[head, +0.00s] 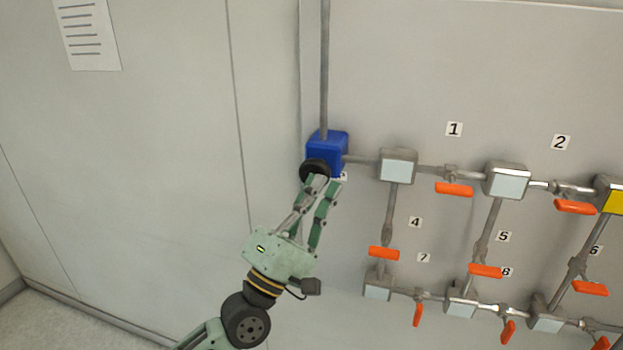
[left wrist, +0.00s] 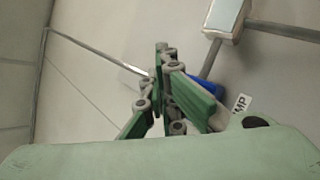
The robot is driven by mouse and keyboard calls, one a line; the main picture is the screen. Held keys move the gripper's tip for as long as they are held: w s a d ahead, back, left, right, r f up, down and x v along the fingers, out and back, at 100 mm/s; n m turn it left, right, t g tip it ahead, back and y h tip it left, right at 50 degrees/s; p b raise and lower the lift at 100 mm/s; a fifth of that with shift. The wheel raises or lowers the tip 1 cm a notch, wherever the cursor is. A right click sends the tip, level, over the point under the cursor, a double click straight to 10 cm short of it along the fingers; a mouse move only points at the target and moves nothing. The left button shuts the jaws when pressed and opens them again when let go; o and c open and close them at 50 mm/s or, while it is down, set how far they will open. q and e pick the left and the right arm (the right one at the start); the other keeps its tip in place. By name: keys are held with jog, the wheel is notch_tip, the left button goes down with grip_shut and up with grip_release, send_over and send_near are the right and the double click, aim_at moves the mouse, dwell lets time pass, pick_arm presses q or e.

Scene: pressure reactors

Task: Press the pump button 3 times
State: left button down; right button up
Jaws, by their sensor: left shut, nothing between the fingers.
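The blue pump box (head: 327,149) is fixed to the wall where a vertical pipe meets the pipe network. A round black button (head: 315,168) sits on its front face. My left gripper (head: 320,183) is shut and empty, with its fingertips at the black button, partly covering it. I cannot tell whether they touch or press it. In the left wrist view the shut green fingers (left wrist: 163,62) hide most of the blue box (left wrist: 206,88), and the button is hidden there. A label reading "MP" in part (left wrist: 241,104) shows beside the box. My right gripper is not in view.
Right of the pump, grey pipes join several box-shaped reactors (head: 398,165) with orange valve handles (head: 454,189) and number labels. A yellow-faced box (head: 613,198) is at the right edge. A paper sheet (head: 87,34) hangs upper left.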

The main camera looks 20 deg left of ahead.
pick_arm(q)
jog(key=shift+w+b, duration=0.55)
jog(key=shift+w, duration=0.5)
dwell(0.7)
jog(key=shift+s+r, duration=0.1)
jog(key=shift+s+a+p, duration=0.1)
jog(key=shift+s+p, duration=0.55)
jog(key=shift+s, duration=1.3)
jog(key=shift+s+p, duration=0.45)
jog(key=shift+s, duration=2.1)
